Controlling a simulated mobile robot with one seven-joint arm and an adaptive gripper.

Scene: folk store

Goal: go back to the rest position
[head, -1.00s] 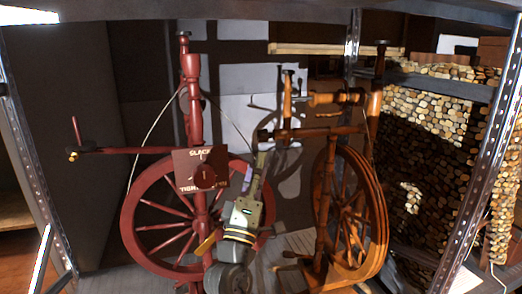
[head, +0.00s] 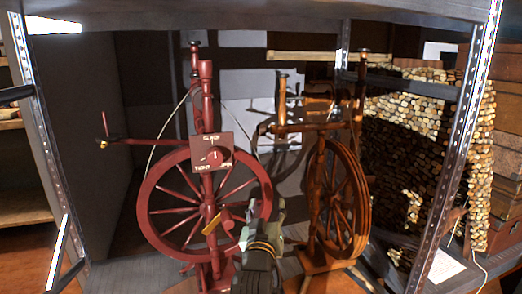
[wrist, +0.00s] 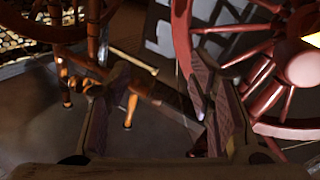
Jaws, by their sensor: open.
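My gripper (head: 277,210) is low in front of the red spinning wheel's right side in the head view, pointing up and away from me. In the wrist view its two fingers (wrist: 160,95) stand apart with nothing between them. The red spinning wheel (head: 150,228) stands upright on the shelf; its spoked rim also shows at the right of the wrist view (wrist: 182,40). The plaque's lettering is too small to read fully.
A brown wooden spinning wheel (head: 362,205) stands close to the right of my gripper. Metal shelf uprights (head: 452,165) frame the bay, with a shelf board overhead (head: 150,15). Stacked firewood (head: 420,115) is at the back right.

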